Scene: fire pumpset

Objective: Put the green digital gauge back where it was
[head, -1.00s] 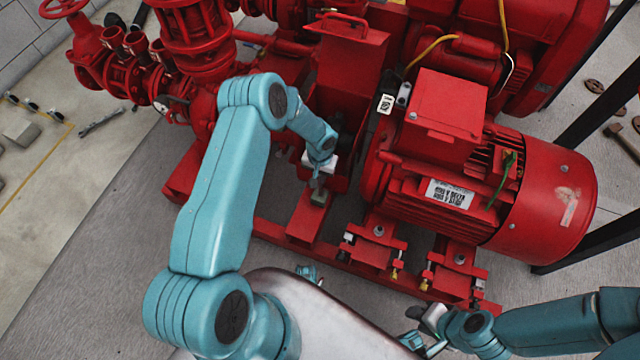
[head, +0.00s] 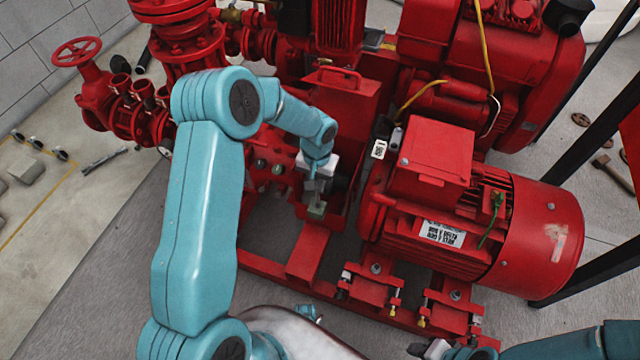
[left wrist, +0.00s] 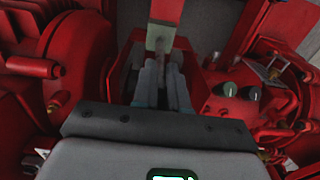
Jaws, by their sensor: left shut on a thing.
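The green digital gauge (head: 316,211) shows as a small grey-green block at the tips of my left gripper (head: 314,196). The left gripper is shut on it and holds it over the red pump frame, left of the red motor. In the left wrist view the gauge (left wrist: 159,36) is beyond the closed fingers (left wrist: 160,80); its display cannot be read. The place it came from cannot be made out. My right gripper (head: 432,349) is partly cut off at the bottom edge, and its fingers are unclear.
The red motor (head: 440,215) stands close to the right. A red upright housing with a handle (head: 345,105) rises just behind the left gripper. Red valves and pipes (head: 115,85) stand at the left. The floor (head: 80,250) at the lower left is clear.

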